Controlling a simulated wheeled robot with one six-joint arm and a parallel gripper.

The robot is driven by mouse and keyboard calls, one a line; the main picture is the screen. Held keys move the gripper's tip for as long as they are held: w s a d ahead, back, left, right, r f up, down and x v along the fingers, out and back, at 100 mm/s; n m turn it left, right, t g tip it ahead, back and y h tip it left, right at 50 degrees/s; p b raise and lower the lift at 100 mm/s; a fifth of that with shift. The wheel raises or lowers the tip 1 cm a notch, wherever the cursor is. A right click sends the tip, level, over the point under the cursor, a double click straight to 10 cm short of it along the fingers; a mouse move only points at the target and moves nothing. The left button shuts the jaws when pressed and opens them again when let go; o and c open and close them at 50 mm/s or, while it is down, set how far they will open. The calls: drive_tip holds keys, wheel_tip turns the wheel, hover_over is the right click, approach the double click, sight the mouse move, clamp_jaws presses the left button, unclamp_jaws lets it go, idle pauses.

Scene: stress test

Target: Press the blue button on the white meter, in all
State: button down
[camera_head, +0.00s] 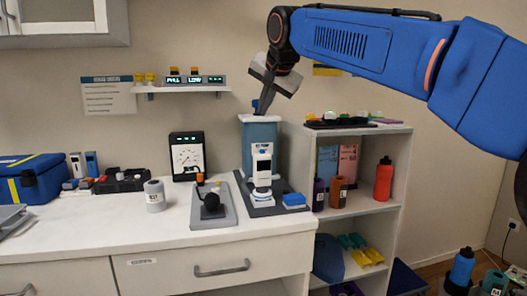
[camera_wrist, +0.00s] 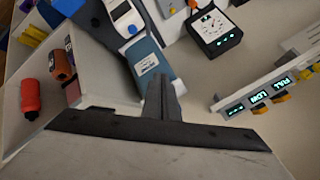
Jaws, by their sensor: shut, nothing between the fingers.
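A white meter (camera_head: 262,164) with a dark display stands on a dark base in front of a blue-grey block (camera_head: 247,128) on the counter. In the wrist view the white meter (camera_wrist: 122,13) is cut by the top edge. A small round blue button (camera_wrist: 132,29) shows on its near end there. I cannot make out that button clearly in the head view. My gripper (camera_head: 263,104) is shut and empty, pointing down over the top of the blue-grey block, behind and above the meter. In the wrist view my gripper (camera_wrist: 158,82) overlaps the block's labelled face; contact cannot be told.
A wall shelf (camera_head: 183,89) with lit displays is at upper left. An open shelf unit (camera_head: 346,130) with bottles stands right.

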hover_over(264, 154)
drive_tip(key=shift+s+f, duration=0.15)
drive_tip(key=shift+f, duration=2.05)
drive_tip(key=shift+s+f, duration=0.1)
drive_tip(key=shift+f, duration=2.05)
drive_tip(key=shift+f, duration=0.9)
drive_tip(key=shift+r, duration=0.9)
drive_tip(key=shift+a+r, duration=0.1)
drive_tip(key=shift+r, duration=0.05)
wheel_tip(264, 154, up, 5)
drive_tip(key=shift+f, duration=0.15)
idle(0.4)
